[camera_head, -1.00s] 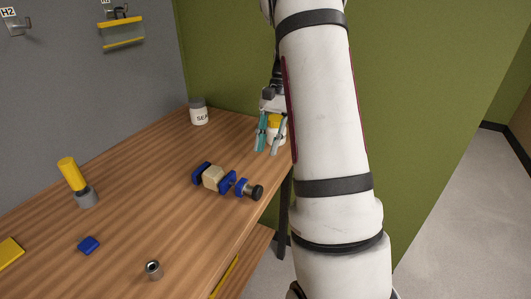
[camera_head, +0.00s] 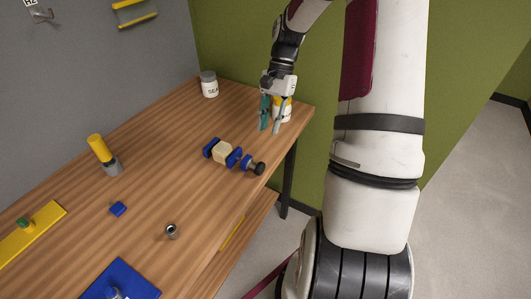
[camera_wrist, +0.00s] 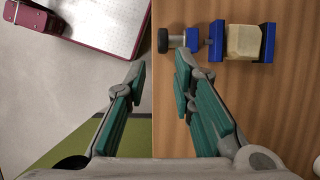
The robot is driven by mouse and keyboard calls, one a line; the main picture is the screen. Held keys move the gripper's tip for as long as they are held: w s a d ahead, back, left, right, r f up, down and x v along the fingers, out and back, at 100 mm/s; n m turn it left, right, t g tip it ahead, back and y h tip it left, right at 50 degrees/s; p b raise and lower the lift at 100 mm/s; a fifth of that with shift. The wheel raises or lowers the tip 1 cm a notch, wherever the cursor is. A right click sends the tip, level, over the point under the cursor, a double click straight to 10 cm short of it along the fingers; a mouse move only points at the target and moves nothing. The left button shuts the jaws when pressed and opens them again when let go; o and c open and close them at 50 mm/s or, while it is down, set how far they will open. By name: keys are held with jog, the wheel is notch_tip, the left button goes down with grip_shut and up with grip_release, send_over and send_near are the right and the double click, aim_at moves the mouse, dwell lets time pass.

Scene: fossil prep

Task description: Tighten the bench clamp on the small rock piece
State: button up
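The blue bench clamp (camera_head: 234,158) lies on the wooden bench near its right edge, with a black knob (camera_head: 259,168) on its screw end. The small beige rock piece (camera_head: 222,152) sits between its blue jaws. In the wrist view the rock (camera_wrist: 243,42) is at the upper right, and the knob (camera_wrist: 163,40) is at top centre, beyond my fingertips. My gripper (camera_head: 270,128) points down behind the clamp, near the bench's right edge. In the wrist view its teal fingers (camera_wrist: 158,85) are apart with nothing between them.
A white jar (camera_head: 209,86) stands at the back, and a yellow-and-white container (camera_head: 283,108) is right beside my gripper. A yellow-handled tool (camera_head: 103,152), blue block (camera_head: 118,209), metal cup (camera_head: 172,231) and yellow tray (camera_head: 48,225) are on the bench. Bare wood surrounds the clamp.

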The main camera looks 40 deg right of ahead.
aim_at(260, 163)
jog(key=p+x, duration=0.1)
jog(key=x, duration=0.5)
jog(key=p+x, duration=0.1)
jog(key=x, duration=0.6)
jog(key=shift+w+a+f, duration=0.15)
jog(key=shift+a+f, duration=0.1)
jog(key=shift+a, duration=0.1)
jog(key=shift+c, duration=0.3)
grip_shut()
